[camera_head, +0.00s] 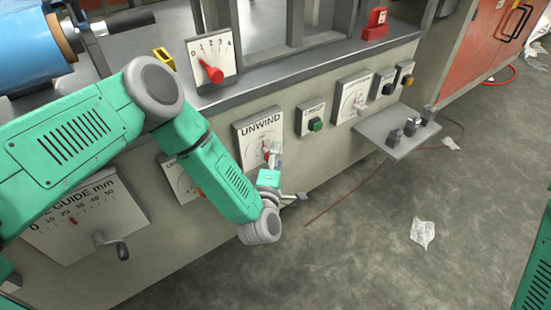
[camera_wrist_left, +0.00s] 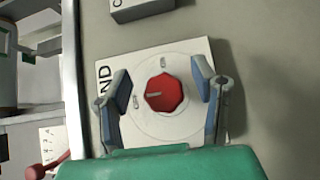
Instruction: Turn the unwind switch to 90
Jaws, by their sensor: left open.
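The unwind switch is a white plate (camera_head: 245,133) headed UNWIND on the grey machine front. Its red knob (camera_wrist_left: 164,94) shows clearly in the left wrist view, with a pale pointer line toward the left of that picture. My left gripper (camera_wrist_left: 162,88) is open, with one finger on each side of the knob and a gap to both. In the head view my left gripper (camera_head: 274,157) is in front of the plate and hides most of the knob. I cannot tell how far the fingertips stand from the plate. My right gripper is not in view.
A green button (camera_head: 316,125) and another dial plate (camera_head: 352,97) are right of the switch. A small shelf with levers (camera_head: 398,135) juts out farther right. A crank (camera_head: 112,243) sticks out at lower left. The floor (camera_head: 350,230) in front is mostly open.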

